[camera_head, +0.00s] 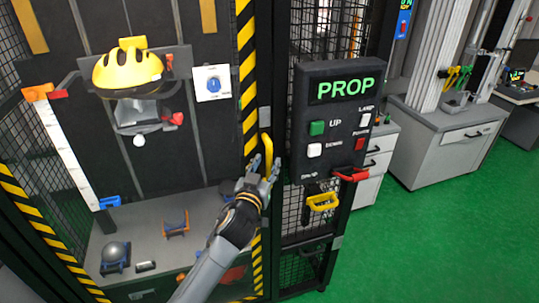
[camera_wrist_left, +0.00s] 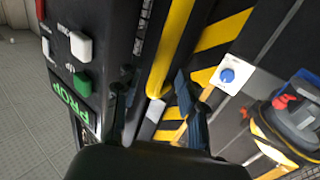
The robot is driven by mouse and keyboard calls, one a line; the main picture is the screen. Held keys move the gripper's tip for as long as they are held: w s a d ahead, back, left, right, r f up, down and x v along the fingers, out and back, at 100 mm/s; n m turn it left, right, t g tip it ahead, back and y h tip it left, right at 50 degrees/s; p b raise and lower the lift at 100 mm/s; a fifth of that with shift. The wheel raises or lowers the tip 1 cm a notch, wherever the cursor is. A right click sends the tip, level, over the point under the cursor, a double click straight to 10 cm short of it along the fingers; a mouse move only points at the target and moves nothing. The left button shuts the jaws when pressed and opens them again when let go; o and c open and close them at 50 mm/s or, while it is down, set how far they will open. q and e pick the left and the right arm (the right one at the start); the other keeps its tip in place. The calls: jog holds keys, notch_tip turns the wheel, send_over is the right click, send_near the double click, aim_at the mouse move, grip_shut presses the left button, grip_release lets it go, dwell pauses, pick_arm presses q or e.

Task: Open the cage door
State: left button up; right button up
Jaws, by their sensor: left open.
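The cage front has a black-and-yellow striped edge (camera_head: 248,85). A yellow handle (camera_head: 266,146) stands upright beside it on the dark frame; I cannot tell whether the door is closed or ajar. My left gripper (camera_head: 263,168) is open at the lower end of this handle. In the left wrist view, the yellow handle (camera_wrist_left: 172,48) runs up between the two spread fingers of the left gripper (camera_wrist_left: 152,88). I cannot tell whether either finger touches it. My right gripper is in neither view.
A black PROP control box (camera_head: 335,120) with buttons is right of the handle, close to my left gripper. A yellow clamp-like item (camera_head: 322,202) hangs below it. Inside the cage are a yellow helmet (camera_head: 128,66) and a grey bench. Green floor (camera_head: 440,235) is clear at right.

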aim_at(268, 160)
pick_arm(q)
jog(key=shift+x, duration=1.65)
grip_shut()
